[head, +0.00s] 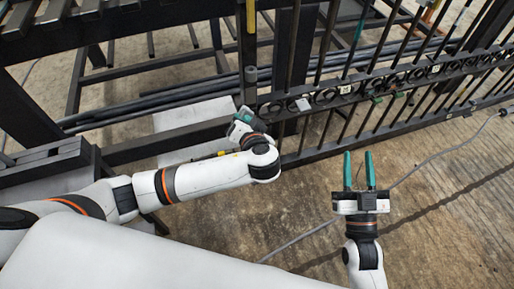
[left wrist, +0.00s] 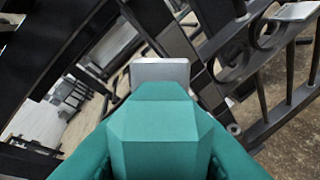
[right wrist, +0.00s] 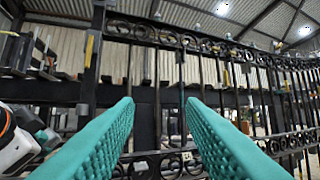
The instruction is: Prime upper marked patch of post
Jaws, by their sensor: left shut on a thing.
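The dark gate post (head: 247,50) stands upright at the top centre of the head view, with a narrow yellow mark (head: 250,15) on its upper part. The post also seems to show in the right wrist view with a yellow strip (right wrist: 89,50). My left gripper (head: 243,120) is beside the post's lower visible part, shut on a tool. In the left wrist view the tool has a teal body (left wrist: 160,130) and a pale grey head (left wrist: 160,72). I cannot tell whether the head touches the post. My right gripper (head: 361,170) is open and empty, in front of the gate.
The black scroll gate (head: 380,80) with bars and rings runs to the right. Dark frames and rails (head: 170,100) lie behind and left of my left arm. A thin cable (head: 440,155) crosses the floor. Open concrete floor (head: 440,220) lies at the right front.

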